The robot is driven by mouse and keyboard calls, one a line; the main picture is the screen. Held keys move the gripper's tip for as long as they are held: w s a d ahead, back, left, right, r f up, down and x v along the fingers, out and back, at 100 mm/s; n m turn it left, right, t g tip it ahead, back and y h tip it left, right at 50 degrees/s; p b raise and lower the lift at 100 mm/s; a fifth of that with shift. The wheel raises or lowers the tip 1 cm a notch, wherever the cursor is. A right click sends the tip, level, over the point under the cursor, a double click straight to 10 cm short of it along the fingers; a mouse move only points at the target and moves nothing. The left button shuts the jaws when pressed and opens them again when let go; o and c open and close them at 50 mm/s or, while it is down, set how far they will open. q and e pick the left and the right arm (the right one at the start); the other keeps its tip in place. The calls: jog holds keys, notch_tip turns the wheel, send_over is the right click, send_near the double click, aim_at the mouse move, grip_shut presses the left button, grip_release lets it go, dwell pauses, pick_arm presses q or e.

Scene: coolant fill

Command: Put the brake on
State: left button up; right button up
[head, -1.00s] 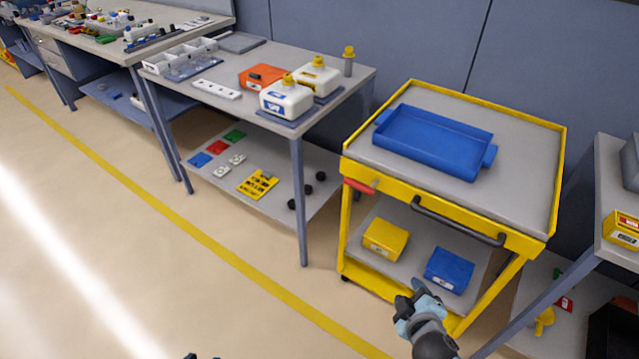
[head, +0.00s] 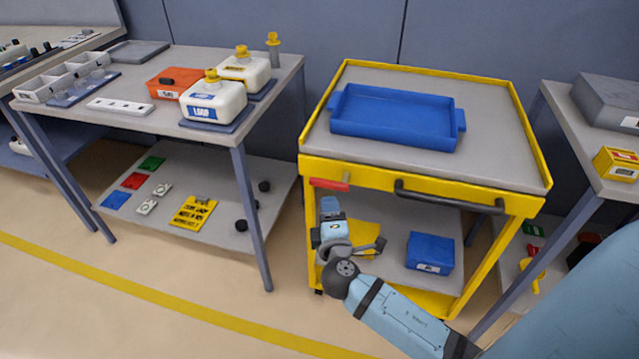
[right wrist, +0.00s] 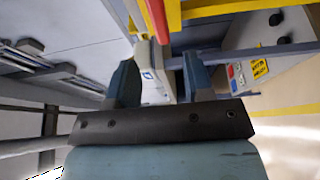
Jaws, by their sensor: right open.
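The yellow cart (head: 425,183) stands in the middle of the head view. Its short red lever (head: 329,184) sticks out at the left end of the front rail, roughly level. My right gripper (head: 330,206) is just below the lever, pointing up toward it, open. In the right wrist view the red lever (right wrist: 156,20) lies beyond and above the open fingers (right wrist: 160,66), not between them. I cannot tell whether anything touches. My left gripper is not in view.
A blue tray (head: 395,117) lies on the cart top. A black handle (head: 449,197) runs along its front. A yellow box, partly hidden by my arm, and a blue box (head: 430,253) sit on the lower shelf. Tables flank the cart; white jugs (head: 213,102) stand on the left one.

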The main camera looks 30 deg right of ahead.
aim_at(323, 186)
jog(key=x, duration=1)
jog(key=shift+a, duration=0.1)
jog(key=shift+c, duration=0.2)
jog(key=shift+f, duration=0.1)
grip_shut()
